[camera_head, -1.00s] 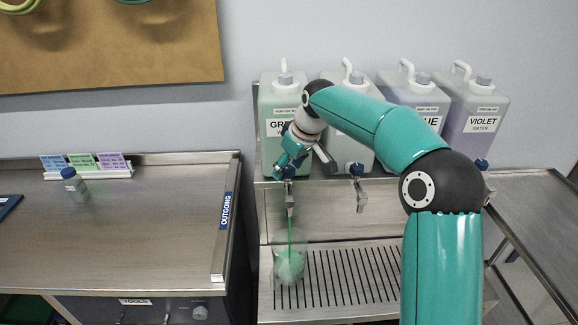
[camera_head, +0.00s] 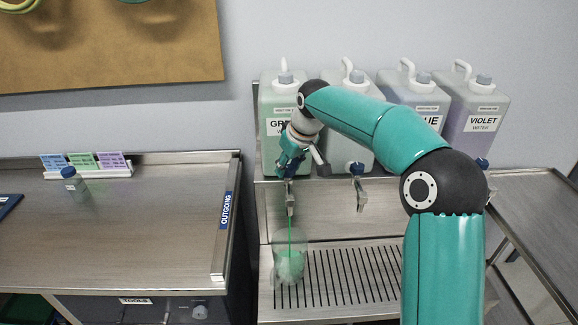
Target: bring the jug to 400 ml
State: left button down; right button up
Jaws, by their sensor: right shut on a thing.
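A clear jug (camera_head: 290,262) stands on the slotted drip tray (camera_head: 345,312) under the leftmost tap (camera_head: 290,202). A thin green stream runs from that tap into the jug, and green liquid shows inside; I cannot read its level or any marks. The container labelled GREEN (camera_head: 272,92) stands above the tap. My right gripper (camera_head: 288,168) is shut on the tap's handle, which it mostly hides. My left gripper is not in view.
More containers stand to the right, one labelled VIOLET (camera_head: 478,118), each above a tap. At left, the OUTGOING bench (camera_head: 140,225) holds a small blue-capped bottle (camera_head: 73,180) and a card rack (camera_head: 90,170). Most of its top is clear.

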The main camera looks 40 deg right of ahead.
jog(key=m+h, duration=0.2)
jog(key=m, duration=0.3)
jog(key=shift+a, duration=0.1)
jog(key=m+h, duration=0.1)
jog(key=m, duration=0.1)
jog(key=m+g, duration=0.1)
jog(key=m, duration=0.2)
jog(key=shift+w+m+g+h, duration=0.1)
jog(key=shift+m+g+h, duration=0.2)
jog(key=shift+h, duration=0.1)
jog(key=o, duration=1.2)
jog(key=shift+c, duration=0.2)
jog(key=shift+r, duration=0.1)
jog(key=v, duration=1.1)
jog(key=shift+a+r, duration=0.15)
jog(key=shift+r, duration=0.2)
